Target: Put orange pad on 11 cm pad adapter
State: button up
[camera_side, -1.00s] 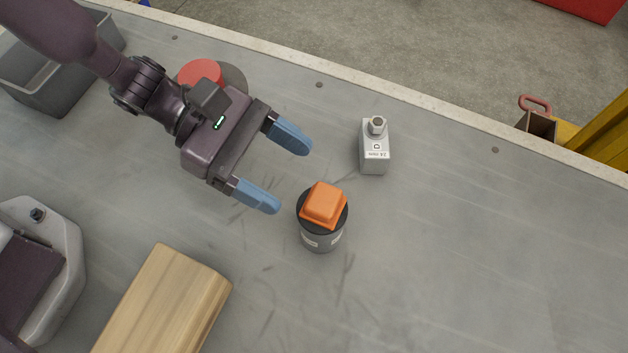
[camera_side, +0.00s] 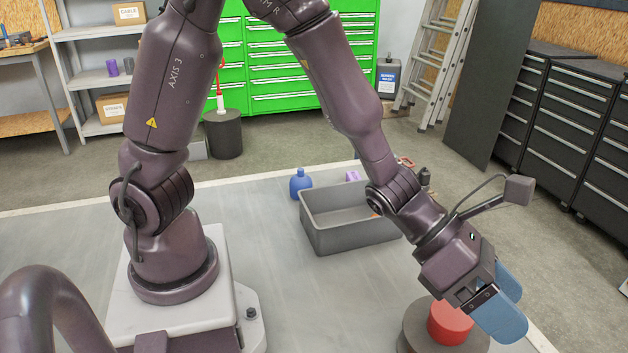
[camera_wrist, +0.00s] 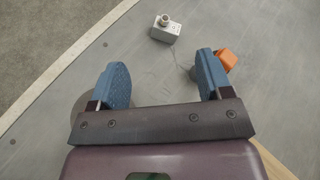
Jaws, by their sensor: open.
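The orange pad (camera_wrist: 228,57) shows in the wrist view just outside my right-hand finger, which partly covers it. What it rests on is mostly hidden behind that finger. The side view does not show the pad. My gripper (camera_wrist: 163,68) is open, with its two blue fingers apart and nothing between them. In the side view my gripper (camera_side: 515,306) is beside and above a red cylinder (camera_side: 450,322) on a grey round base (camera_side: 414,338). I cannot tell which thing is the 11 cm pad adapter.
A small grey block (camera_wrist: 160,34) with a metal nut on top stands beyond the fingers. A wooden block (camera_wrist: 272,163) is at lower right. A grey bin (camera_side: 335,240), blue bottle (camera_side: 300,184) and purple item (camera_side: 352,176) are behind my gripper. Tabletop between the fingers is clear.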

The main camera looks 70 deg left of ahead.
jog(key=a+r+n+t+y, duration=0.2)
jog(key=a+r+n+y, duration=0.25)
jog(key=a+n, duration=0.55)
jog(key=a+r+n+t+y, duration=0.1)
jog(key=a+r+n+y, duration=0.45)
jog(key=n, duration=0.65)
jog(key=s+a+r+n+g, duration=0.1)
jog(key=s+a+n+g, duration=0.1)
jog(key=s+n, duration=0.6)
jog(key=s+a+r+n+g, duration=0.1)
jog(key=s+a+n+g, duration=0.1)
jog(key=s+a+n, duration=0.3)
jog(key=s+n, duration=0.3)
jog(key=n, duration=0.4)
jog(key=shift+a+r+n, duration=0.2)
jog(key=shift+a+n, duration=0.05)
jog(key=shift+n, duration=0.15)
